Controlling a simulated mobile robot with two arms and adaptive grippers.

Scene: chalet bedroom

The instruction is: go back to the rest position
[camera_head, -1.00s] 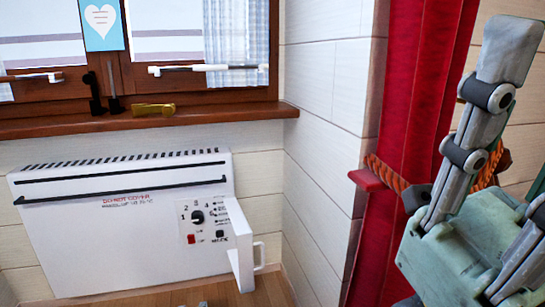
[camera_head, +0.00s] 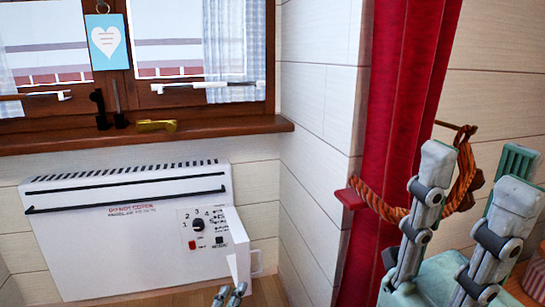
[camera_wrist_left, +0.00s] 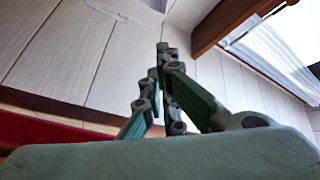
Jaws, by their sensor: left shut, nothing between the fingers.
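My left gripper (camera_head: 231,290) shows only as small grey fingertips at the bottom edge of the head view, in front of the white heater. In the left wrist view (camera_wrist_left: 163,48) its fingers come together at the tips, shut with nothing between them. My right gripper (camera_head: 478,178) is large at the lower right of the head view, fingers pointing up. Its two fingers stand clearly apart, with nothing seen between them. Most of both arms is out of view.
A white wall heater (camera_head: 130,240) stands under a wooden window sill (camera_head: 225,132) carrying a brass-coloured handle (camera_head: 156,126). A red curtain (camera_head: 400,90) with an orange rope tie (camera_head: 380,205) hangs behind my right gripper. A red object (camera_head: 519,285) is partly visible at lower right.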

